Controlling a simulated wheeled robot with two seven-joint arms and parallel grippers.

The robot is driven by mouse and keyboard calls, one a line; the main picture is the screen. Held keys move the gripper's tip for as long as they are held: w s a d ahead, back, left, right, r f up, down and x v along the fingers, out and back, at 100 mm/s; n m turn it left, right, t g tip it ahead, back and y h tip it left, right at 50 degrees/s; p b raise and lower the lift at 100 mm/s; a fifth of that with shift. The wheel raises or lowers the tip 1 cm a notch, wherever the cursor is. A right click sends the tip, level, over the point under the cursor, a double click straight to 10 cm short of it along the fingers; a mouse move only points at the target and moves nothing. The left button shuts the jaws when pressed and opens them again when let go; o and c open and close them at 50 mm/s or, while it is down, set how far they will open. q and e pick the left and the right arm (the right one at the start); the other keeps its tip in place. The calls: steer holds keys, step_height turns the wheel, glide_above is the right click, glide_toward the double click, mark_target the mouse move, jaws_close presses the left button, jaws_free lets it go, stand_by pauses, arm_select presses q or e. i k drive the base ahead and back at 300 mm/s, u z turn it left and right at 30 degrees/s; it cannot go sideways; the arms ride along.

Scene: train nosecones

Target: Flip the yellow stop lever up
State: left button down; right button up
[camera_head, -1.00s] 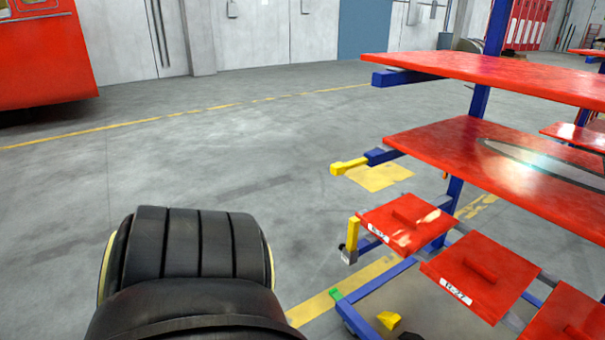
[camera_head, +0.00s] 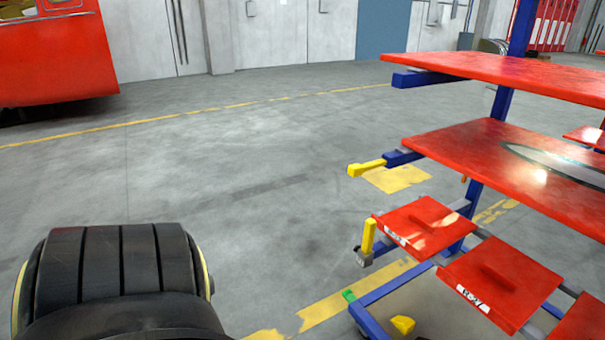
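A blue rack on the right carries yellow stop levers. One yellow lever (camera_head: 367,168) sticks out to the left, nearly level, from the end of a blue bar (camera_head: 403,157) at the middle shelf. A second yellow lever (camera_head: 369,236) stands upright at the end of the lower bar, beside the front small red panel. A small yellow piece (camera_head: 403,325) shows low down near the rack base; I cannot tell if it is a lever. Neither of my grippers is in view. Only a black, ribbed part of my own arm shows at the lower left.
Large red panels lie on the upper shelf (camera_head: 510,76) and middle shelf (camera_head: 500,165). Small red panels (camera_head: 425,222) (camera_head: 500,282) lie lower. The blue base rail (camera_head: 390,292) reaches forward. Grey floor (camera_head: 240,170) left of the rack is open. A red vehicle (camera_head: 55,60) stands far left.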

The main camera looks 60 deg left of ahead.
mark_target(355, 170)
steer(key=u, duration=1.25)
